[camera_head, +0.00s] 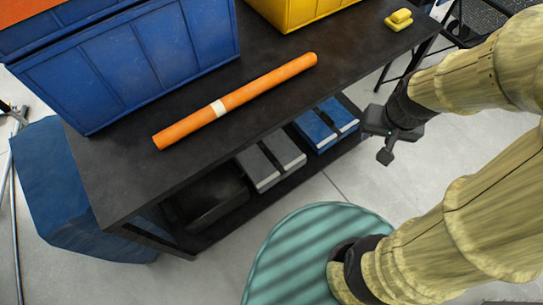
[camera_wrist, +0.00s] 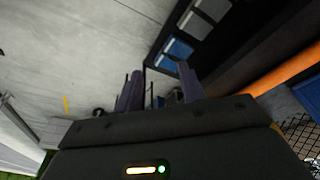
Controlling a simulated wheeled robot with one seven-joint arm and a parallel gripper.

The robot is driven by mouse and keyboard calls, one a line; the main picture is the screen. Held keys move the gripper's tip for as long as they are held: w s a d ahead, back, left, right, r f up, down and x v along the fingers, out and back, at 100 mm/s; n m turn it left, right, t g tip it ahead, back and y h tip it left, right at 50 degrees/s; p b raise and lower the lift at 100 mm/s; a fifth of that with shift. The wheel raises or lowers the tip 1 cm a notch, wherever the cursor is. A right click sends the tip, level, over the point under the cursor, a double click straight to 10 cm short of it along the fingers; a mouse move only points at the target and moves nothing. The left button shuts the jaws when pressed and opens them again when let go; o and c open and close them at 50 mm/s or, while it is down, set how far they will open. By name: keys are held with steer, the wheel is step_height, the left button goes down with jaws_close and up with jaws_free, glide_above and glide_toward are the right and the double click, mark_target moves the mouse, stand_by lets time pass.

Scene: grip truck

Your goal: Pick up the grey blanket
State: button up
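The grey blanket (camera_head: 270,162) looks like a folded pair of grey pieces with a pale front edge. It lies on the lower shelf of the black table, left of the folded blue pieces. It also shows in the wrist view (camera_wrist: 197,24), at the top, beyond the blue pieces. My gripper (camera_head: 378,142) is right of the table, apart from the blanket, with the blue pieces between them. In the wrist view its two fingers (camera_wrist: 158,82) stand apart with nothing held between them.
The black tabletop (camera_head: 120,165) overhangs the shelf and bears an orange tube (camera_head: 260,88), blue bin (camera_head: 130,65) and yellow bin (camera_head: 290,12).

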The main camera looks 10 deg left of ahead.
steer(key=shift+s, duration=0.2)
steer(key=w+a+f+n+t+y+b, duration=0.1)
steer(key=w+a+f+n+b, duration=0.1)
steer(key=w+f+b, duration=0.65)
steer(key=w+a+f+n+t+b, duration=0.25)
steer(key=f+b, duration=0.75)
steer(key=f, duration=0.7)
steer(key=w+a+f+n+t+y+b, duration=0.1)
steer(key=w+a+f+b, duration=0.1)
steer(key=w+f+b, duration=0.65)
steer(key=a+f+n+y+b, duration=0.1)
steer(key=a+f+b, duration=0.3)
steer(key=f+b, duration=0.4)
steer(key=a+f+n+t+y+b, duration=0.1)
steer(key=a+f+y+b, duration=0.3)
steer(key=f+b, duration=0.5)
steer(key=a+f+n+t+y+b, duration=0.1)
steer(key=f+b, duration=0.7)
steer(key=f, duration=1.6)
steer(key=a+n+y, duration=0.1)
steer(key=a+y, duration=0.1)
steer(key=a, duration=0.1)
steer(key=shift+s+a+b, duration=0.2)
steer(key=shift+a+b, duration=0.1)
steer(key=shift+b, duration=0.1)
